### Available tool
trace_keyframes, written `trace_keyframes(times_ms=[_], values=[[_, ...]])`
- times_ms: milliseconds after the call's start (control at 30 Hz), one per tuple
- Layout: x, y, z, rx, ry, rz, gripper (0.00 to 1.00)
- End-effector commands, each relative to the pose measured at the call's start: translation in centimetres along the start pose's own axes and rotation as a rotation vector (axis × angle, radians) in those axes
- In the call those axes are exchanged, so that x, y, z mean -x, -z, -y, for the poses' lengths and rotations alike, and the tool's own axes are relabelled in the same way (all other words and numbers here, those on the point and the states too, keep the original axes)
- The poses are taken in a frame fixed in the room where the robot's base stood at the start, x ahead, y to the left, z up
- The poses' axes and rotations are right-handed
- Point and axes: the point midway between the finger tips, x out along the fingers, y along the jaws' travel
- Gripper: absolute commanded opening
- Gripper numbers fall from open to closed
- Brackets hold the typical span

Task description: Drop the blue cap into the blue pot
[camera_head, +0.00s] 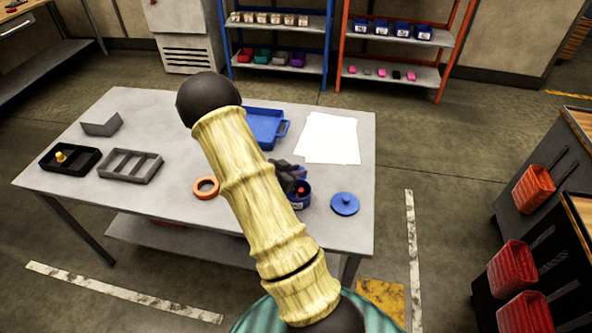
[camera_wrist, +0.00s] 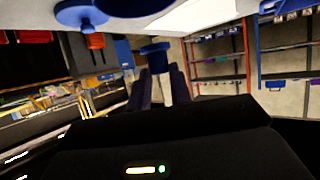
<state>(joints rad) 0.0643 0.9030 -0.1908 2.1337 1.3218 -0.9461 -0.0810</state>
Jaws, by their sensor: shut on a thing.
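My gripper (camera_head: 290,174) is partly hidden behind my arm in the head view. In the wrist view its two dark fingers (camera_wrist: 157,68) are shut on the blue cap (camera_wrist: 155,48), which sits at their tips. I cannot make the cap out clearly in the head view. The blue pot (camera_head: 300,202) stands on the table just below my gripper in the picture, with a reddish spot at its top. At the top edge of the wrist view the dark blue pot (camera_wrist: 138,6) is cut off. Whether cap and pot touch I cannot tell.
A blue knobbed lid (camera_head: 344,205) lies right of the pot. An orange ring (camera_head: 206,188), blue tray (camera_head: 266,126), white paper (camera_head: 331,138), grey divided tray (camera_head: 130,167) and black tray (camera_head: 70,158) share the grey table (camera_head: 160,110). The front right corner is clear.

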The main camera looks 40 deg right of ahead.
Motion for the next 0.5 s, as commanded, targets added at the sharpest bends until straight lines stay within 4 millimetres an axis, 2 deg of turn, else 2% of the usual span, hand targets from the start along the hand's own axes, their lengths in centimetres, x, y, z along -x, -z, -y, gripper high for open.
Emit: trace_keyframes(times_ms=[33, 200, 500], values=[[-0.4, -0.9, 0.0, 0.001, 0.0, 0.0, 0.0], [-1.3, -2.9, 0.0, 0.002, 0.001, 0.0, 0.0], [-2.1, -4.5, 0.1, 0.0, 0.002, 0.0, 0.0]])
